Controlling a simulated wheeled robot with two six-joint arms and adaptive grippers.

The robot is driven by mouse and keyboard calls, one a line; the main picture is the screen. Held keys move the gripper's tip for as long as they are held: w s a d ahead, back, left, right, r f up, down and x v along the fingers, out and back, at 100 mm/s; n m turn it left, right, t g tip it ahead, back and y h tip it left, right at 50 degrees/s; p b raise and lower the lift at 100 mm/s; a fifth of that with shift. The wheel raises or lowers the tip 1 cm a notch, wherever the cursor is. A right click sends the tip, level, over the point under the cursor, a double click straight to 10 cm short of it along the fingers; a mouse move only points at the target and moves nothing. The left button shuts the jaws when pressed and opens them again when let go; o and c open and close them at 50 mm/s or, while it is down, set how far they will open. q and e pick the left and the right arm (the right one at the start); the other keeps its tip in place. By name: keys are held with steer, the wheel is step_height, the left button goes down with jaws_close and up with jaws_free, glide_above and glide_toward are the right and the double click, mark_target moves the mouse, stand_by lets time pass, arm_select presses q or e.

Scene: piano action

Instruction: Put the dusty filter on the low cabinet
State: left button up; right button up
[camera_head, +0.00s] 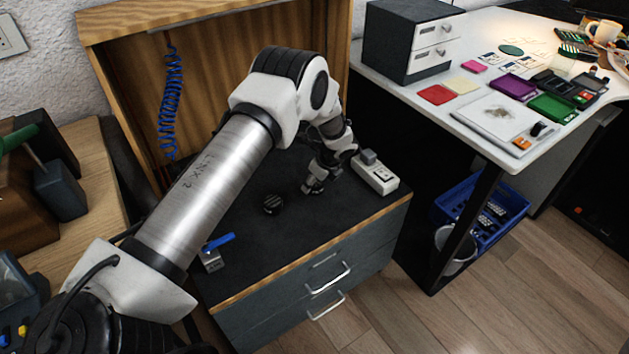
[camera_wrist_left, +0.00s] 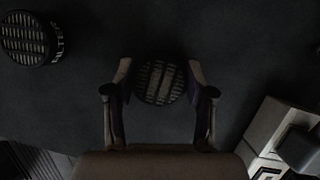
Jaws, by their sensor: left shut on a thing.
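The low cabinet (camera_head: 300,237) has a dark top, a wooden edge and grey drawers. My left gripper (camera_head: 312,187) is low over its top. In the left wrist view my left gripper (camera_wrist_left: 160,75) is shut on a round dark filter (camera_wrist_left: 160,83) with pale, streaked slats, seen from above. The head view does not show this filter clearly. A second round filter (camera_head: 273,204) rests on the cabinet top, left of the gripper; it also shows in the left wrist view (camera_wrist_left: 28,38) with white lettering on its side. My right gripper is not in view.
A white device (camera_head: 377,175) with a grey block stands right of the gripper. A blue-handled metal valve (camera_head: 215,252) is at the cabinet's left front. The cabinet's front middle is bare. A white desk (camera_head: 485,150) with colored items stands at right, a blue crate (camera_head: 500,210) below.

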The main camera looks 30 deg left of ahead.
arm_select(q)
steer(key=o, duration=1.1)
steer(key=shift+f, duration=0.1)
steer(key=shift+d+r, duration=0.1)
steer(key=shift+r, duration=0.35)
steer(key=p+v, duration=0.2)
steer(key=v, duration=0.9)
steer(key=shift+r, duration=0.2)
